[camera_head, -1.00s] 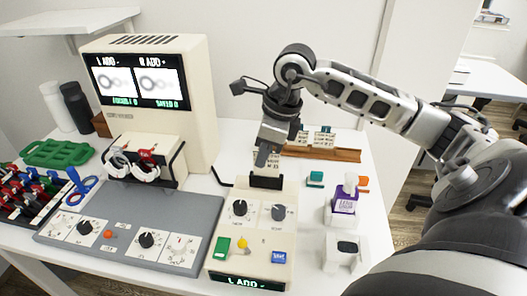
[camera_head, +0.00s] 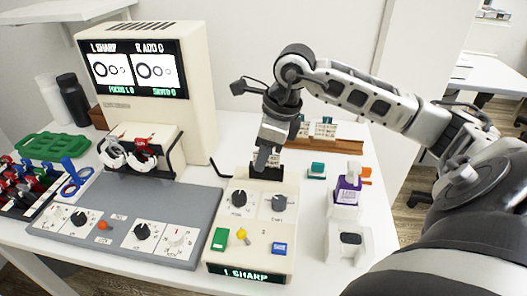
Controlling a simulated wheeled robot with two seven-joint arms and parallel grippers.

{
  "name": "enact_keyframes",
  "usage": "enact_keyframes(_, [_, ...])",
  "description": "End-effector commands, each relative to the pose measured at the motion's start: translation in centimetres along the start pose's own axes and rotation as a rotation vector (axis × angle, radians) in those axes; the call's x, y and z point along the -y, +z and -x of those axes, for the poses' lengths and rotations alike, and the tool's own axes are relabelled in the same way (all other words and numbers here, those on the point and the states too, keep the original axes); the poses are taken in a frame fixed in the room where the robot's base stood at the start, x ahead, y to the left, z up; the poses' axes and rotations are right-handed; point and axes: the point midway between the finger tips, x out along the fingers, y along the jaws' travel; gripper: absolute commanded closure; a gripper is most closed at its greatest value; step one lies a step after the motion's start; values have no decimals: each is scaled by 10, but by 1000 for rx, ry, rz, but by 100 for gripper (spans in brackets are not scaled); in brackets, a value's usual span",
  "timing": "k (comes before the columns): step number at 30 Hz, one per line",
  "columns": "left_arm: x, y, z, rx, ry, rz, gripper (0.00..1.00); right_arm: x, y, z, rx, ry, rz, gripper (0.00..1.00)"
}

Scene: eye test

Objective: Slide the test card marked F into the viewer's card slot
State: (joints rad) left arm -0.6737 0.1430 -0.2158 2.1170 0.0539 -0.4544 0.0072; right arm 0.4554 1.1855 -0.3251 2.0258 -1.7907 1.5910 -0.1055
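The viewer's control box (camera_head: 216,230) stands at the front middle, with a dark card slot (camera_head: 262,174) at its back edge. A pale printed card (camera_head: 274,160) stands upright at the slot; its letter is too small to read, and how deep it sits is unclear. My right gripper (camera_head: 262,160) points down just above the slot, its fingertips overlapping the card's left part. Its finger gap is hidden from this side, so I cannot tell whether it grips the card. The box's front display reads "L SHARP". My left gripper is not in view.
A wooden rack (camera_head: 343,145) with pale cards stands behind the arm. A two-picture screen unit (camera_head: 200,75) is at the back left, behind a grey control panel (camera_head: 130,205). A purple-labelled bottle (camera_head: 347,191) and a white holder (camera_head: 335,252) stand right.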

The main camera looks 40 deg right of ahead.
Motion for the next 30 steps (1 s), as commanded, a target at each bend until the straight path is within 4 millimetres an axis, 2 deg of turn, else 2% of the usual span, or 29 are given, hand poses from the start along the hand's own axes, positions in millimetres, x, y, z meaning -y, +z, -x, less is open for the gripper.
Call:
enact_keyframes(1, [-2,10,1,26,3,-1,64,0,0,0,-1,1,0,67])
enact_keyframes(10, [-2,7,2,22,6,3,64,0,0,0,0,1,0,67])
enact_keyframes(14, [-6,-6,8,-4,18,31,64,0,0,0,0,1,0,67])
enact_keyframes(17, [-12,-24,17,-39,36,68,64,0,0,0,0,1,0,67])
enact_keyframes(18, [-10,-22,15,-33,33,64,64,1,1,14,3,-5,0,67])
enact_keyframes(30, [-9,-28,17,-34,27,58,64,1,1,115,4,-4,0,67])
